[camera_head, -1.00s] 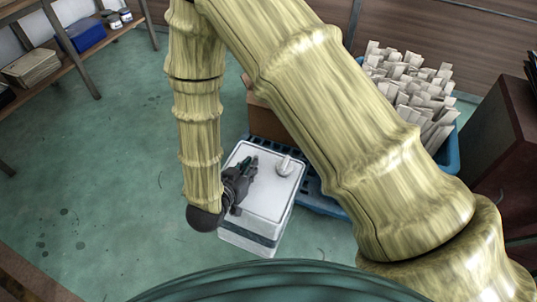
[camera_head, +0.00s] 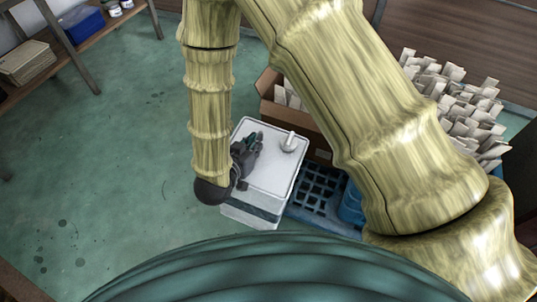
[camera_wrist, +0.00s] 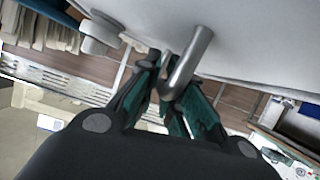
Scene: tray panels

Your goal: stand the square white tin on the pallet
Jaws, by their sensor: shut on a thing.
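The square white tin (camera_head: 270,170), with a dark band low on its side and a pale cap on its lid, is upright in the head view. My gripper (camera_head: 253,146) is at its top and shut on the tin's bent metal handle. In the wrist view my gripper (camera_wrist: 178,92) has its green-padded fingers around the handle (camera_wrist: 190,60), under the tin's white surface (camera_wrist: 235,35). The blue slatted pallet (camera_head: 322,187) shows right of the tin. The tin hides part of it, and I cannot tell the gap under the tin.
An open cardboard box (camera_head: 315,142) stands just behind the tin. White slats (camera_head: 445,85) are heaped at the right, and a blue container (camera_head: 352,206) shows beside my arm. A shelf (camera_head: 65,58) stands far left. Green floor (camera_head: 110,160) is clear on the left.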

